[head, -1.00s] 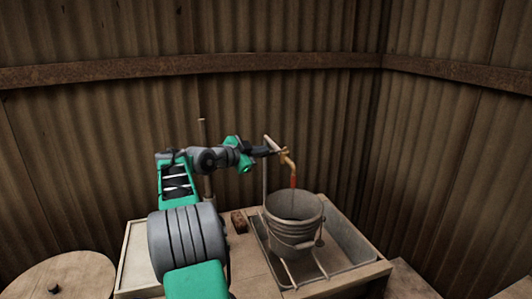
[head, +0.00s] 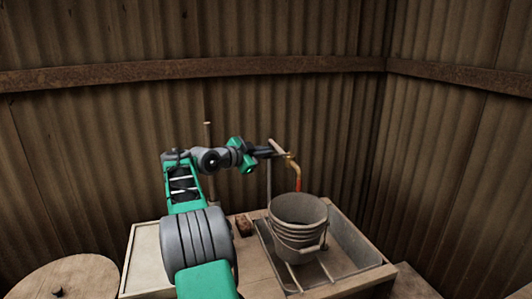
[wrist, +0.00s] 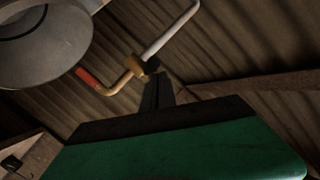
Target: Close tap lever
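The brass tap (head: 292,164) stands behind the sink, with a red-ended spout pointing down over the grey bucket (head: 298,211). Its pale lever (head: 277,147) slants up and left from the tap body. In the wrist view the tap (wrist: 128,76) is at centre left, and the lever (wrist: 171,31) runs up and right from it. My gripper (head: 270,153) is beside the tap, just below the lever. In the wrist view its dark fingers (wrist: 157,88) look closed together, with nothing seen between them. Their tips are close to the tap body; contact is unclear. No water stream shows.
The bucket stands in a sink (head: 351,247) set in a wooden counter. A small brown block (head: 244,225) lies left of it. A thin upright rod (head: 208,140) stands behind my arm. A round wooden top (head: 75,279) is at lower left. Corrugated walls close off the back.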

